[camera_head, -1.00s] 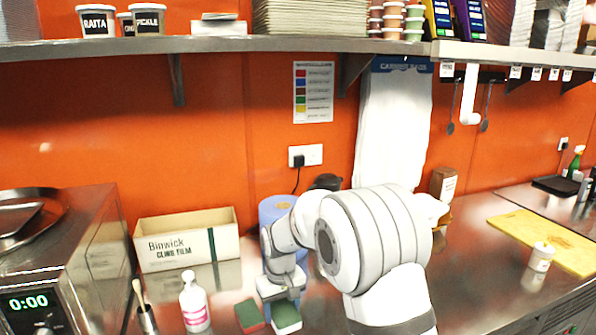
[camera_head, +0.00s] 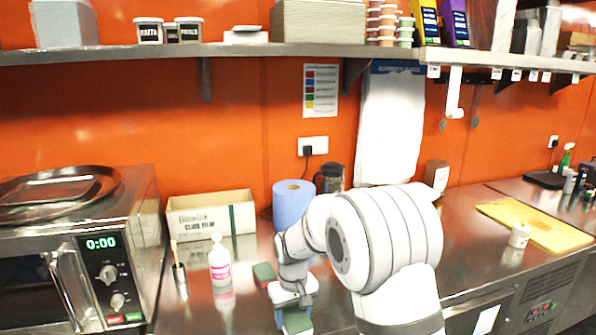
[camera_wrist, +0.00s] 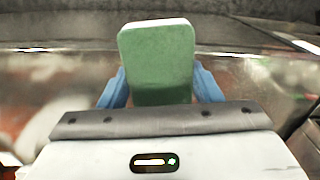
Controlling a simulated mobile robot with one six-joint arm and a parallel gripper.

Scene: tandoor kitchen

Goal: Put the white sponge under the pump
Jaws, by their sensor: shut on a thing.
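My gripper (camera_head: 293,296) is shut on a sponge (camera_head: 297,321) with a green face and a pale edge, the white sponge. In the wrist view this sponge (camera_wrist: 158,62) stands upright between the blue fingers. A second sponge (camera_head: 264,273), green on top with a reddish side, lies on the steel counter just behind and left of my gripper. A white bottle (camera_head: 219,262) with a pink label and narrow top stands further left. A brown bottle (camera_head: 436,175) stands by the wall, partly behind my arm. I cannot tell which bottle carries the pump.
A blue paper roll (camera_head: 292,203), a dark-lidded jug (camera_head: 330,178) and a cling film box (camera_head: 211,213) line the wall. A brush in a small pot (camera_head: 179,272) and a microwave (camera_head: 110,275) are at left. A yellow board (camera_head: 535,224) lies at right.

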